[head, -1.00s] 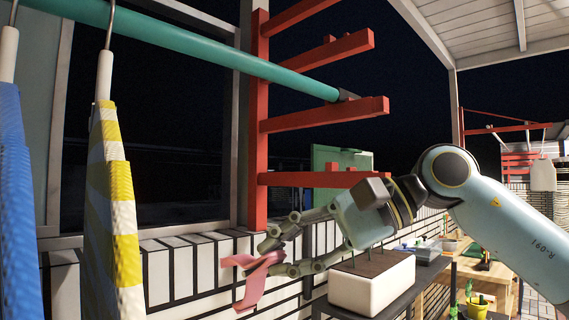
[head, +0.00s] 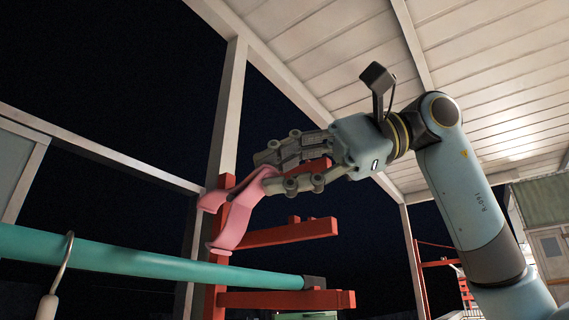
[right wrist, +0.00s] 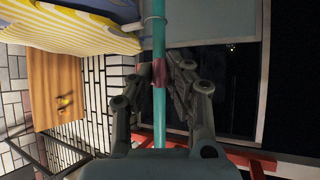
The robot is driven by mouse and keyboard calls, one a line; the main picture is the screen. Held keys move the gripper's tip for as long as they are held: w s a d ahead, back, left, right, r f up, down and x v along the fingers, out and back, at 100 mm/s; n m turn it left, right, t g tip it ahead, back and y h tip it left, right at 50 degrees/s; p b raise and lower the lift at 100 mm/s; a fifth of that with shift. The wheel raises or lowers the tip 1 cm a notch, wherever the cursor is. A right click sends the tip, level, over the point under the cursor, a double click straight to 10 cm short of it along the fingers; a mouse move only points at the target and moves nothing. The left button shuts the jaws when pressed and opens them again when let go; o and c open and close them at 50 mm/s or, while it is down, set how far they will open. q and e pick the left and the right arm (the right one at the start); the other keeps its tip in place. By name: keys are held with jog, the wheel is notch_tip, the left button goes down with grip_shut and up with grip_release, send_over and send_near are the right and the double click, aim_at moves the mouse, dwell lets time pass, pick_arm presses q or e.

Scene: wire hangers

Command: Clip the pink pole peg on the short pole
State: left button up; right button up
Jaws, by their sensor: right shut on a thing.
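The pink pole peg (head: 236,222) is held in my right gripper (head: 273,172), which is shut on it. In the head view its open jaws hang down and left, above the right end of the teal pole (head: 140,262), apart from it in the picture. In the right wrist view the peg (right wrist: 158,72) sits between the fingers (right wrist: 158,78) and overlaps the teal pole (right wrist: 160,30); I cannot tell whether they touch. No other pole shows to compare lengths. My left gripper is out of view.
Red rack arms (head: 290,233) stick out from a post just behind and below the gripper. A hanger hook (head: 66,262) hangs on the pole at the left. A yellow-striped cloth (right wrist: 70,30) shows in the right wrist view. A white slatted roof (head: 480,80) is overhead.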

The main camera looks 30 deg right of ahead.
aim_at(244, 203)
jog(key=shift+w+a+f+p, duration=0.25)
jog(key=shift+w+a+f, duration=0.15)
jog(key=shift+w, duration=0.45)
jog(key=shift+w+a+f+p, duration=0.3)
jog(key=shift+w+f, duration=0.2)
jog(key=shift+w, duration=0.35)
jog(key=shift+w+a+f+p, duration=0.3)
jog(key=shift+w+f, duration=0.15)
jog(key=shift+w, duration=0.4)
jog(key=shift+w+a+f, duration=0.2)
jog(key=shift+w+f, duration=0.15)
jog(key=shift+w, duration=0.25)
jog(key=shift+w+a+f, duration=0.2)
jog(key=shift+w+f, duration=0.1)
jog(key=shift+w, duration=0.25)
jog(key=shift+w+a+f, duration=0.25)
jog(key=shift+w+f, duration=0.1)
jog(key=shift+w, duration=0.3)
jog(key=shift+w+a+f, duration=0.2)
jog(key=shift+w+f, duration=0.1)
jog(key=shift+w, duration=0.3)
jog(key=o, duration=2)
